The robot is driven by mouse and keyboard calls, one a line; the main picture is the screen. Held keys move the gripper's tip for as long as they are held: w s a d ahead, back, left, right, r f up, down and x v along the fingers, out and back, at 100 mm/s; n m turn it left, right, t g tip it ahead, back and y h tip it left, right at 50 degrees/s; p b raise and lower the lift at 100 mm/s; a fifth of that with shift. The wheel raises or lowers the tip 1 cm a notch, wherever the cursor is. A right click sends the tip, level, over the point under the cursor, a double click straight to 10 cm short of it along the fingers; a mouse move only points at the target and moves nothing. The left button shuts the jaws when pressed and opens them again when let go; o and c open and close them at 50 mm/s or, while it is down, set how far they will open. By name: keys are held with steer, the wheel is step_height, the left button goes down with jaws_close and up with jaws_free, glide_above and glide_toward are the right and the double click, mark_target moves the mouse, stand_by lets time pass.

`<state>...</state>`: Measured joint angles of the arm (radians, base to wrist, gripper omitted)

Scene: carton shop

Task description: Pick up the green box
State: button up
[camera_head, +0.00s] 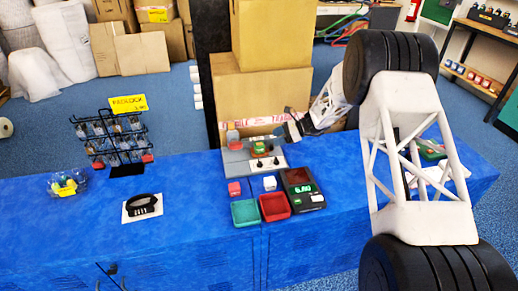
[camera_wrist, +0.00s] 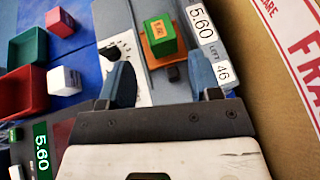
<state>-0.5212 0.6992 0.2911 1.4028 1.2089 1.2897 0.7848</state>
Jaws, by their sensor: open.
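The green box (camera_head: 259,148) is small, with an orange label. In the wrist view the green box (camera_wrist: 160,35) sits on an orange-brown pad on a grey device (camera_wrist: 185,75). My gripper (camera_head: 291,127) is to the upper right of the box in the head view. In the wrist view my gripper (camera_wrist: 162,80) is open, with two blue fingers apart and nothing between them. The box lies beyond the fingertips, between their lines, and appears apart from them. My arm hides part of the right side of the table in the head view.
Large cartons (camera_head: 260,100) stand close behind the device. A green tray (camera_head: 245,213), a red tray (camera_head: 274,207), a pink cube (camera_head: 234,189), a white cube (camera_head: 269,183) and a black scale (camera_head: 302,189) lie in front. A wire rack (camera_head: 112,140) stands left. Blue table surface is free between.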

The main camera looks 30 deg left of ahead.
mark_target(259, 144)
steer(key=shift+x, duration=1.15)
steer(key=shift+x, duration=2.6)
steer(key=c, duration=0.9)
steer(key=shift+o, duration=0.2)
